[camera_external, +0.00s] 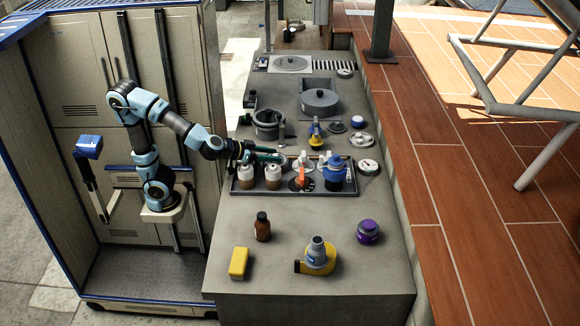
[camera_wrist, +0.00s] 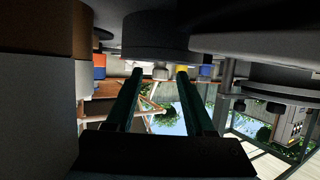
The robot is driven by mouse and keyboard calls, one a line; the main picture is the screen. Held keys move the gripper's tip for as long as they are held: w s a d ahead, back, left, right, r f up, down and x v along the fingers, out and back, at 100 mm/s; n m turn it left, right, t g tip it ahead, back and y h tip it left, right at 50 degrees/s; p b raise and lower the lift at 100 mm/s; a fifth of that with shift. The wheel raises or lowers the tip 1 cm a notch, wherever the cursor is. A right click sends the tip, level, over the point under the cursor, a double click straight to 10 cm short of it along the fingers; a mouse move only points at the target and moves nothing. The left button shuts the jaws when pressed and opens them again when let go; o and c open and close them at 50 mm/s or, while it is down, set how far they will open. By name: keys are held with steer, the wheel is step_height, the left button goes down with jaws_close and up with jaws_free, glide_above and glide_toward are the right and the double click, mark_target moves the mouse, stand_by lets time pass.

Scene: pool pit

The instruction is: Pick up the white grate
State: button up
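My gripper (camera_external: 284,158) reaches in from the left, low over the back of the grey tray (camera_external: 236,190), with its fingers pointing right. In the wrist view its two dark green fingers (camera_wrist: 160,73) are apart with nothing visible between them, so it is open. A pale round disc (camera_external: 302,163), possibly the white grate, lies just right of the fingertips, partly hidden by an orange-handled item. Another pale round piece (camera_external: 362,139) lies behind the tray. I cannot tell for sure which is the grate. Whether the fingers touch the disc is unclear.
A pot (camera_external: 268,124) stands behind.

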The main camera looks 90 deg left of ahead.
jaws_close()
stand_by(0.5)
